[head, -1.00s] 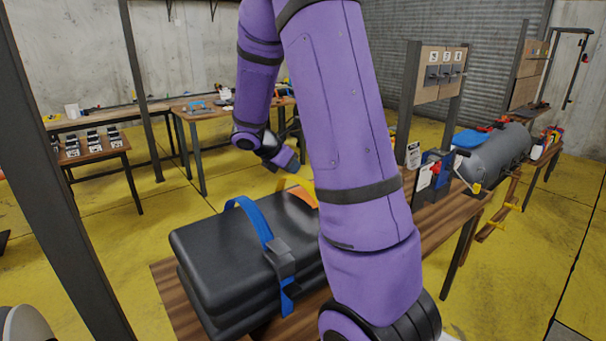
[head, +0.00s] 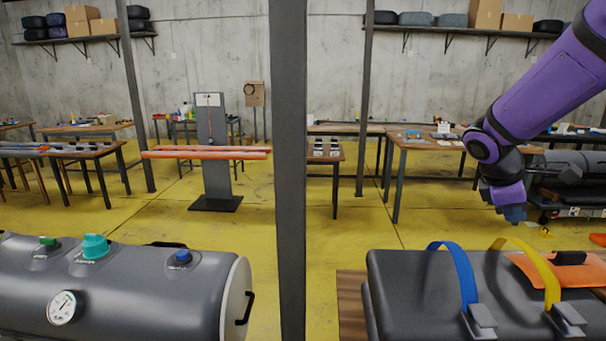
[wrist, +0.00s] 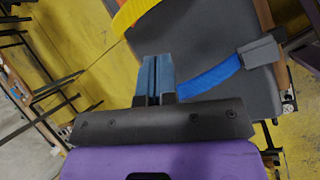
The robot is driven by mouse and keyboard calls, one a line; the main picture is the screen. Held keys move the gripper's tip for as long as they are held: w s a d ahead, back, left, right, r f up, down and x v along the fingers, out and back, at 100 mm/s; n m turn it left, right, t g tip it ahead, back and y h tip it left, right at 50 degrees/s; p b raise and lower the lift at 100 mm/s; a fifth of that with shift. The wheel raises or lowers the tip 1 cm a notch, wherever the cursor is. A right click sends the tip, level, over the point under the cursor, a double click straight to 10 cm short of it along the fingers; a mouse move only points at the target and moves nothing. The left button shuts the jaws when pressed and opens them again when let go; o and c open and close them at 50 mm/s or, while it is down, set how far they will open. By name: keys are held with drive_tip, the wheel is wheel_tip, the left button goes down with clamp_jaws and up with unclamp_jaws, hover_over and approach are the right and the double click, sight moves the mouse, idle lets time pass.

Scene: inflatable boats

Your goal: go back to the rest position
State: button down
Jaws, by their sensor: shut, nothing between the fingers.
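My gripper (head: 513,213) hangs at the end of my purple arm on the right side of the head view, beyond and above the black case. In the wrist view its blue fingers (wrist: 157,80) lie together, shut, with nothing between them. The black folded case (head: 400,290) lies on a wooden table at the lower right, with a blue strap (head: 462,270) and a yellow strap (head: 540,268) over it. The case also shows in the wrist view (wrist: 215,45), apart from the fingers.
A grey tank (head: 150,290) with a gauge and coloured valves fills the lower left. A dark post (head: 289,180) stands between tank and case. Tables (head: 415,150) and a stand with orange tubes (head: 205,152) are behind. Yellow floor (head: 400,225) is open between.

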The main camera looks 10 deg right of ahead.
drive_tip(key=s+a+r+m+t+y, duration=0.2)
drive_tip(key=s+a+m, duration=0.3)
drive_tip(key=s+a, duration=0.3)
drive_tip(key=s+a+r+m+t+y, duration=0.3)
drive_tip(key=s+a+r+m+y, duration=0.1)
drive_tip(key=s+a, duration=0.4)
drive_tip(key=shift+a+r+m, duration=0.7)
drive_tip(key=shift+a+r, duration=0.05)
drive_tip(key=shift+a, duration=0.5)
drive_tip(key=w+d+f+n+g+h, duration=0.2)
drive_tip(key=w+d+f+n, duration=0.15)
drive_tip(key=w, duration=0.25)
drive_tip(key=w+d+f+n+g+h, duration=0.2)
drive_tip(key=w+d+n, duration=0.25)
drive_tip(key=w, duration=0.25)
drive_tip(key=n+g+h, duration=0.3)
drive_tip(key=n+h, duration=0.1)
drive_tip(key=n, duration=0.4)
approach(516, 265)
wheel_tip(516, 265, down, 4)
drive_tip(key=shift+s+a+f, duration=0.1)
drive_tip(key=shift+s+a, duration=0.05)
drive_tip(key=d, duration=0.3)
drive_tip(key=shift+s+d+f, duration=0.15)
drive_tip(key=shift+s+f, duration=0.15)
drive_tip(key=shift+s, duration=0.05)
drive_tip(key=shift+s+d, duration=0.1)
drive_tip(key=shift+d, duration=0.55)
